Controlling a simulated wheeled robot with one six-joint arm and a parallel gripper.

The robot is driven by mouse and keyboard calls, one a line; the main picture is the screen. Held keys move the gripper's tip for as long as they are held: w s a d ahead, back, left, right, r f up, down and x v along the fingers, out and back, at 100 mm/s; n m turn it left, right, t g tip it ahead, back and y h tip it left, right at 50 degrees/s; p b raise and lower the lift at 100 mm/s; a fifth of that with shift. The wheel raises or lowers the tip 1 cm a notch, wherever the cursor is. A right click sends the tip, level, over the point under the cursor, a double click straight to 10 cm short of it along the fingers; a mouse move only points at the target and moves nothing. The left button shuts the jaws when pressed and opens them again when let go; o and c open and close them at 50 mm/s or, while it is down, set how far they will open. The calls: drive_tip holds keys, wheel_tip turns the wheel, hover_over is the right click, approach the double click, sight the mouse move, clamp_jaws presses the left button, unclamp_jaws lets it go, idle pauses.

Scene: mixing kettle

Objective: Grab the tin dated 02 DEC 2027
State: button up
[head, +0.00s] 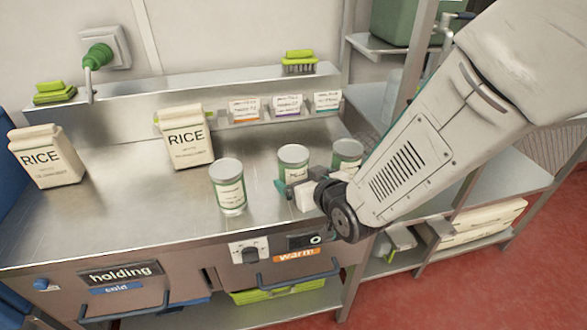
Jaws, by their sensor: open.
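Three white tins with green bands and grey lids stand on the steel counter (120,220). The left tin (228,187) stands clear of my gripper. The middle tin (293,162) is partly hidden low down by my gripper (292,190). The right tin (347,158) is partly hidden by my arm. My gripper is open at the front of the middle tin; I cannot tell whether it touches it. The printing on the tins is too small to read, so I cannot tell which is dated 02 DEC 2027.
Two RICE bags stand at the left (48,158) and middle back (184,138). Several label cards (288,106) line the back ledge. A green brush (299,62) lies above them. Free counter lies left of the tins. A metal shelf (490,190) stands at the right.

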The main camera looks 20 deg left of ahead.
drive_tip(key=x, duration=0.5)
drive_tip(key=shift+w+a+r, duration=0.15)
drive_tip(key=shift+w, duration=0.1)
drive_tip(key=c, duration=1.4)
drive_tip(key=shift+r, duration=0.1)
